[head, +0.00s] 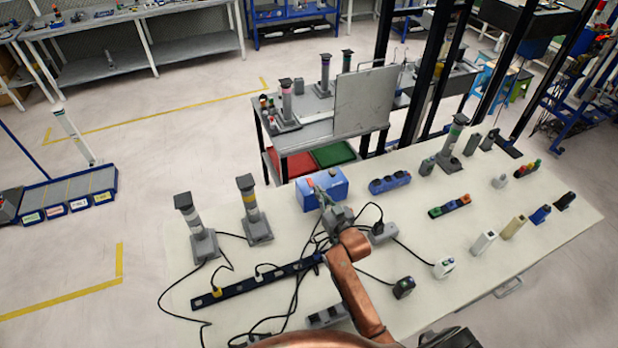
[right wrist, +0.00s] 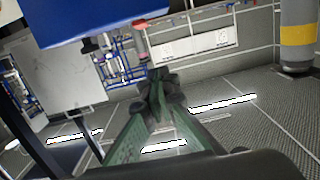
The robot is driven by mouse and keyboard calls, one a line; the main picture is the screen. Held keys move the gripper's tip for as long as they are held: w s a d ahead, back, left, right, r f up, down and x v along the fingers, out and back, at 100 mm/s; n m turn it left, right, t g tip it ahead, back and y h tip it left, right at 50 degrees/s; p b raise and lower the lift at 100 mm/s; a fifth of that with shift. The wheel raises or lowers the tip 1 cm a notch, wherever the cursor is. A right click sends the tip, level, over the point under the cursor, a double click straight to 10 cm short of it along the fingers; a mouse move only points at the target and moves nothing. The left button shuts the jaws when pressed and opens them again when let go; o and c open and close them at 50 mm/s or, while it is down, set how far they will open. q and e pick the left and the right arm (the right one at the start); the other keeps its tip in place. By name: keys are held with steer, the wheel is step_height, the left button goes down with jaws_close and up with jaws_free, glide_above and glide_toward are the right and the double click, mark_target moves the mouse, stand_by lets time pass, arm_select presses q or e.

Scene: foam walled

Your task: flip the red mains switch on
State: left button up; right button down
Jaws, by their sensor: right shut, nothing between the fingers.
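A blue box (head: 339,184) stands near the far edge of the white table, with a small red part (head: 310,183) on its top that looks like the mains switch. Its exact position, on or off, is too small to tell. My right gripper (head: 319,190) is shut and empty, its tips at the near side of the box by the red part. In the right wrist view the shut fingers (right wrist: 160,76) point forward below the blue box (right wrist: 85,18). A small red piece (right wrist: 140,24) shows at the box's lower edge there. My left gripper is not in view.
Two grey posts (head: 197,226) and (head: 253,214) stand left of the box. A long dark power strip (head: 255,284) and loose black cables lie in front. A blue socket block (head: 389,183) lies to the right. Several small devices fill the table's right side.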

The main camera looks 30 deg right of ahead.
glide_above(313, 185)
steer(key=shift+s+f+h, duration=0.3)
steer(key=shift+s+f, duration=0.05)
steer(key=shift+s, duration=0.1)
steer(key=shift+w+f, duration=0.25)
steer(key=shift+f, duration=0.35)
steer(key=shift+w+f, duration=0.2)
steer(key=shift+f, duration=0.4)
steer(key=shift+w+f+b, duration=0.1)
steer(key=shift+f+b, duration=0.2)
steer(key=shift+f, duration=0.55)
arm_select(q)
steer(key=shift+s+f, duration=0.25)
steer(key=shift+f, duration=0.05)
